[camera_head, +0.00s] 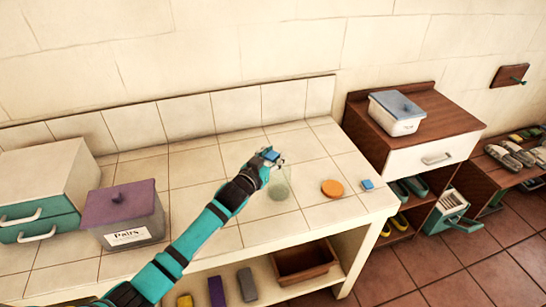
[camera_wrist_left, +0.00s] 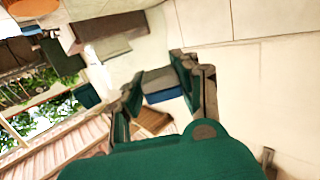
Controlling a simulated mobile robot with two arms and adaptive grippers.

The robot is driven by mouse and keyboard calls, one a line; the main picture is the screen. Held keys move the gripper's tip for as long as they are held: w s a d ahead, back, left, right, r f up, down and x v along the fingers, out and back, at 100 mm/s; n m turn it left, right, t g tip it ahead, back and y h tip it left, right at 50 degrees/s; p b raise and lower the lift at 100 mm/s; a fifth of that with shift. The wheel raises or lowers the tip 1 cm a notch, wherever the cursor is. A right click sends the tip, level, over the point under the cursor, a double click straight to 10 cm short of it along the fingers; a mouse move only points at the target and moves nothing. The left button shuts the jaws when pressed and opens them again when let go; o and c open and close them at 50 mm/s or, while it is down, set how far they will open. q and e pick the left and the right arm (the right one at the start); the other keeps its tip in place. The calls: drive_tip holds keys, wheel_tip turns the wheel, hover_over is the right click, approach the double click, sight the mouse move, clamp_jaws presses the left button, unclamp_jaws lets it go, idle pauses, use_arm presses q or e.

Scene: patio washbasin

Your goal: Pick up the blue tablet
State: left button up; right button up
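A small blue tablet (camera_head: 270,154) is at the fingertips of my left gripper (camera_head: 272,158), above the tiled counter. In the left wrist view the tablet (camera_wrist_left: 163,87), grey on top and blue on its side, sits between the two fingers (camera_wrist_left: 160,88), which appear to touch it on both sides. A second small blue block (camera_head: 367,184) lies on the counter at the right, clear of the gripper. My right gripper is not in view.
A clear glass (camera_head: 279,186) stands just beside the left gripper. An orange disc (camera_head: 332,188) lies to its right. A purple-lidded box (camera_head: 122,203) and a drawer unit (camera_head: 45,190) stand at the left.

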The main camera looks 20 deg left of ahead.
sight(273, 154)
use_arm(q)
clamp_jaws()
drive_tip(key=shift+r, duration=0.5)
wheel_tip(273, 154, up, 2)
drive_tip(key=shift+r+b, duration=0.1)
drive_tip(key=shift+b, duration=0.5)
drive_tip(key=s+d+r+b, duration=0.1)
drive_tip(key=s+b, duration=0.2)
drive_tip(key=s, duration=1.3)
drive_tip(key=shift+d+r, duration=0.3)
drive_tip(key=shift+r, duration=0.1)
drive_tip(key=shift+w+r, duration=0.1)
drive_tip(key=shift+w, duration=0.05)
